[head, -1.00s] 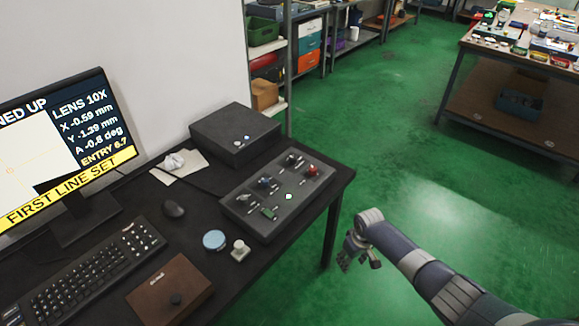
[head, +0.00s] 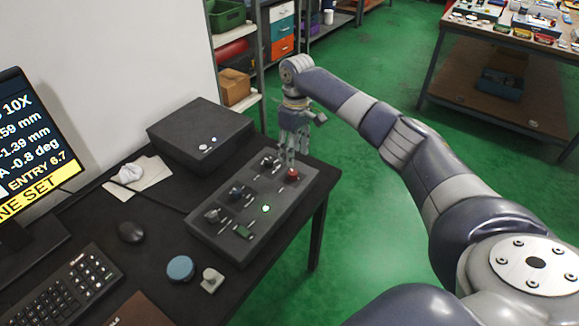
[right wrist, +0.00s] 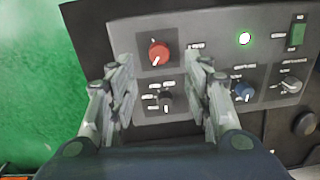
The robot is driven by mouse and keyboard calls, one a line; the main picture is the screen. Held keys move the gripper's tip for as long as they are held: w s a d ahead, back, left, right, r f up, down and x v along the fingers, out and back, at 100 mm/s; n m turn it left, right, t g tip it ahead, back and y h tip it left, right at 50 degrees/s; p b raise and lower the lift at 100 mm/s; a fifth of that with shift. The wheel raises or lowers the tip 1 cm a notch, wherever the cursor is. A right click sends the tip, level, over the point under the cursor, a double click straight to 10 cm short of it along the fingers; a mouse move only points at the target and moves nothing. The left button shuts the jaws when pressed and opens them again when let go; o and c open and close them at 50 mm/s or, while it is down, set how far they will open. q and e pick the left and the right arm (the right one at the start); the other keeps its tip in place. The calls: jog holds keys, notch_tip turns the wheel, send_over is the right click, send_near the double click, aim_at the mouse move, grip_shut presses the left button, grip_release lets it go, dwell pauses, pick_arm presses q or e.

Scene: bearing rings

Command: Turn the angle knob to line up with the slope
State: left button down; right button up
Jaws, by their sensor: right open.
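The dark control box (head: 200,232) lies on the desk with several knobs on top. A red knob (head: 292,175) is at its far right end. A black knob (head: 267,162), a blue knob (head: 236,192) and a grey knob (head: 211,215) run along its left side. Their labels are too blurred to tell which sets the angle. My right gripper (head: 291,152) points down over the far end. In the right wrist view its open fingers (right wrist: 162,84) frame the red knob (right wrist: 159,53) and black knob (right wrist: 165,101), apparently holding neither. My left gripper is out of view.
The monitor (head: 32,150) shows A -0.8 deg and ENTRY 6.7. A grey box (head: 190,130) stands behind the panel. Green floor is open right of the desk.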

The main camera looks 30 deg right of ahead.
aim_at(292, 172)
notch_tip(292, 172, down, 7)
jog(key=shift+w+a+f, duration=0.1)
jog(key=shift+f, duration=0.1)
jog(key=c, duration=1.1)
